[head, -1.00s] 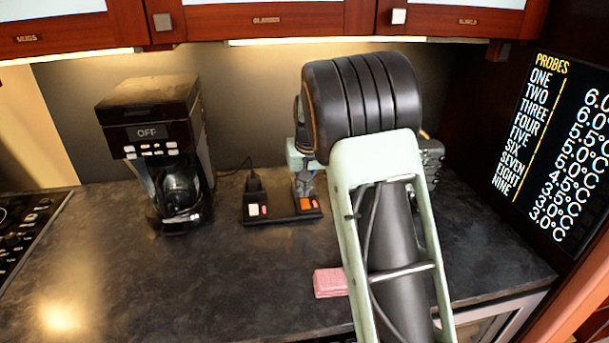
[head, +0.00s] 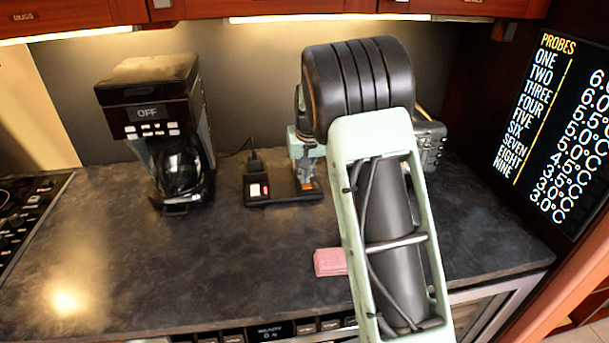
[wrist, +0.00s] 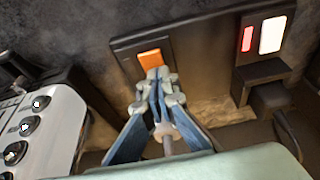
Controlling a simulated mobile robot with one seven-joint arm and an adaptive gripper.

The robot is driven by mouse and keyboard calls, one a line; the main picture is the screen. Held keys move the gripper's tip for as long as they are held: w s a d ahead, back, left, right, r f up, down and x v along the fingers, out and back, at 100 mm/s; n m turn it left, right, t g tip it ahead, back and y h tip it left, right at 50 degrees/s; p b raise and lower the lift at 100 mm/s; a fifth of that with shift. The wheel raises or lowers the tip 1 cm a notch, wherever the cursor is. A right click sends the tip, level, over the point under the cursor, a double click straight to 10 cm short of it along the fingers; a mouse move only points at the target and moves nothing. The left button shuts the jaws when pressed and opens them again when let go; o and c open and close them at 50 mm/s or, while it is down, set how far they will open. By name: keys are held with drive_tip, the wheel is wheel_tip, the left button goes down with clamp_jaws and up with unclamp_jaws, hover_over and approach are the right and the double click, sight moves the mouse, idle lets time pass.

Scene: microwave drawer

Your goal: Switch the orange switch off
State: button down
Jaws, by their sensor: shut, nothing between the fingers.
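The orange switch (wrist: 150,58) sits in a dark plate on the power strip in the wrist view, and no red light shows beside it. In the head view it is mostly hidden behind my gripper (head: 306,178). In the wrist view my gripper (wrist: 158,76) is shut and empty, its tips at the near edge of the orange switch. They look to be touching or just above it; I cannot tell which.
A lit white switch (wrist: 271,34) with a glowing red lamp (wrist: 247,39) is on the same strip, beside a black plug (head: 254,161). A coffee maker (head: 160,130) stands left. A pink sponge (head: 329,262) lies in front. The front-left counter is clear.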

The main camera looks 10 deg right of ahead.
sight(306, 187)
drive_tip(key=shift+s+f, duration=0.2)
drive_tip(key=shift+s+b, duration=0.35)
drive_tip(key=shift+s, duration=0.4)
drive_tip(key=shift+r, duration=0.15)
drive_tip(key=shift+r+p, duration=0.3)
drive_tip(key=p+v, duration=0.1)
drive_tip(key=v, duration=0.1)
drive_tip(key=w+p+v, duration=0.1)
drive_tip(key=v, duration=0.1)
drive_tip(key=shift+r+p, duration=0.3)
drive_tip(key=b+v, duration=0.1)
drive_tip(key=v, duration=0.8)
drive_tip(key=shift+s, duration=0.25)
